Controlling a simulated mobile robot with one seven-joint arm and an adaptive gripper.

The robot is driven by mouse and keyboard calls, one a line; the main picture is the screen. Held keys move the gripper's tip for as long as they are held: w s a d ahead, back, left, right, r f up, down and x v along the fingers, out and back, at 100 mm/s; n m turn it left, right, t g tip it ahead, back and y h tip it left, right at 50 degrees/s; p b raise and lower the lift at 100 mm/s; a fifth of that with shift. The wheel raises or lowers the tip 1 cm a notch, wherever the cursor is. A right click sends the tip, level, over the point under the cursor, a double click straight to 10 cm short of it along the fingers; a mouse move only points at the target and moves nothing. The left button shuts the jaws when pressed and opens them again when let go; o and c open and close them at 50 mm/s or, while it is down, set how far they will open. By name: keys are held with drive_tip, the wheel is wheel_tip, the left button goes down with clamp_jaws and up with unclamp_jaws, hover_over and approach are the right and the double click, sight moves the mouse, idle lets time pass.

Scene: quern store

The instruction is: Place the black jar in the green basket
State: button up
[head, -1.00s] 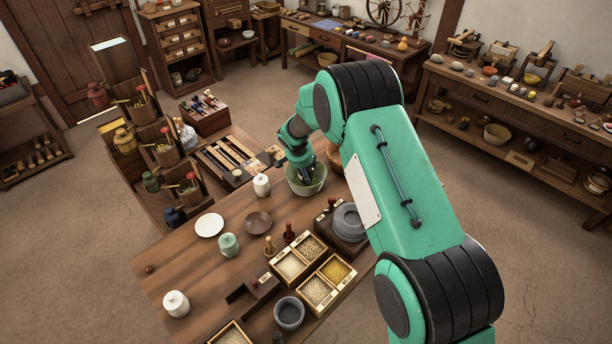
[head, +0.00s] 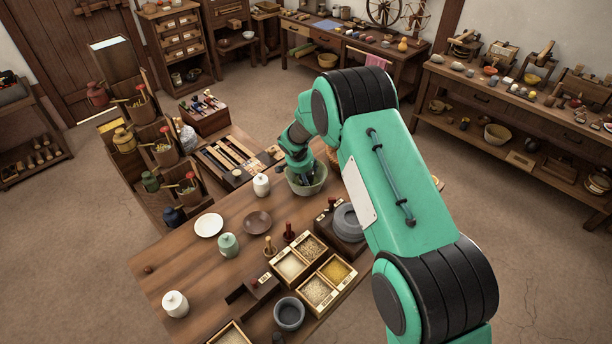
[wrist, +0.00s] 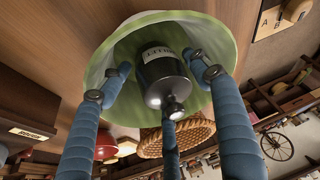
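The green basket (head: 318,187), a pale green bowl shape, stands on the near wooden table's far right part in the head view. In the wrist view, its green wall (wrist: 217,98) surrounds the black jar (wrist: 160,70), which has a white label and a knobbed lid. The jar is inside the basket; whether it rests on the bottom is not clear. My gripper (wrist: 167,85) has its blue fingers spread around the jar, with gaps showing at its sides. In the head view my gripper (head: 303,177) reaches into the basket, and the jar is hidden.
A white lidded jar (head: 261,185) stands left of the basket. A brown dish (head: 257,222), a white plate (head: 209,225) and a pale green jar (head: 228,245) lie nearer. A grey quern (head: 348,222) stands at front right. A woven basket (wrist: 180,139) shows beside the green one.

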drive_tip(key=shift+r, duration=0.45)
drive_tip(key=p+v, duration=0.1)
drive_tip(key=v, duration=1)
drive_tip(key=shift+s+p, duration=0.2)
drive_tip(key=shift+p, duration=0.2)
drive_tip(key=shift+r, duration=0.1)
